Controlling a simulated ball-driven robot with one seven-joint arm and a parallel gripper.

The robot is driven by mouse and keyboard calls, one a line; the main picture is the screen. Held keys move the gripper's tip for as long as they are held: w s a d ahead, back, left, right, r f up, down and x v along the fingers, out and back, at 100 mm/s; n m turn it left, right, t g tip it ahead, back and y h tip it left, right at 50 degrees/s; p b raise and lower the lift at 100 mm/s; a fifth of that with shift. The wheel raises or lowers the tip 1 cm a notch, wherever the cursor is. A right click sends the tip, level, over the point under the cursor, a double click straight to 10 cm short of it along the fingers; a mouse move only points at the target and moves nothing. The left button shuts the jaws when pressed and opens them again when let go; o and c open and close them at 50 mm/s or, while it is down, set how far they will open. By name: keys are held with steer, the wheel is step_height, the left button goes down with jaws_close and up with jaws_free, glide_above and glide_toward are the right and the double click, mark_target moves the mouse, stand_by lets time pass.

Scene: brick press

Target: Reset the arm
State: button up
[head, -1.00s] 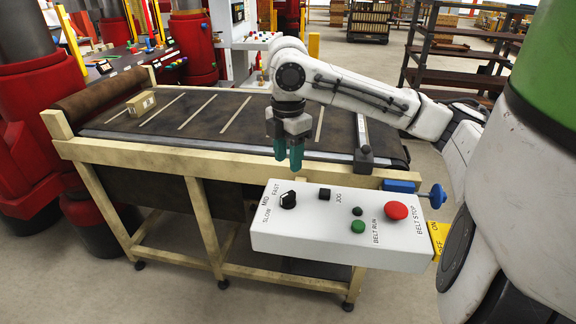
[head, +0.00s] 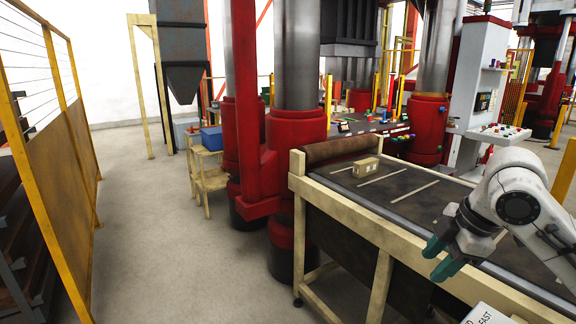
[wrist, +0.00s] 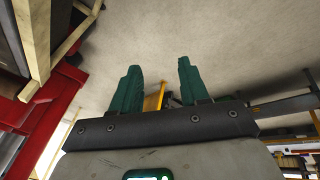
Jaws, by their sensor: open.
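My gripper (head: 440,260) is at the right of the head view, in front of the conveyor's near side. Its teal fingers point down and left. In the wrist view my gripper (wrist: 158,88) shows two fingers standing apart with nothing between them. My white arm bends in from the right edge of the head view.
A tan box (head: 367,167) lies on the dark conveyor belt (head: 395,195) near its far-left end. Part of a white control box (head: 487,315) shows at the bottom right. Red press columns (head: 297,140) stand behind. A yellow-framed fence (head: 62,150) is at left, with open floor (head: 170,240) between.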

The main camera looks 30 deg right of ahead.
steer(key=w+a+f+m+t+y, duration=0.2)
steer(key=w+a+f, duration=0.15)
steer(key=a, duration=0.45)
steer(key=w+a+f+m+t+y, duration=0.1)
steer(key=w+a+f+m+t, duration=0.15)
steer(key=w+a, duration=0.45)
steer(key=s+a+f+m+g, duration=0.1)
steer(key=s+a+f+m, duration=0.1)
steer(key=s+a+f, duration=0.3)
steer(key=s+a+f+m+g, duration=0.1)
steer(key=s+a+f+m, duration=0.2)
steer(key=f, duration=0.5)
steer(key=s+d+f+m+g+h, duration=0.1)
steer(key=s+f+g+h, duration=0.1)
steer(key=s+f, duration=0.4)
steer(key=s+d+f+m+g+h, duration=0.1)
steer(key=s+f, duration=0.5)
steer(key=s, duration=0.9)
steer(key=shift+s+d+f+g+h, duration=0.2)
steer(key=shift+g+h, duration=0.3)
steer(key=shift+g, duration=0.65)
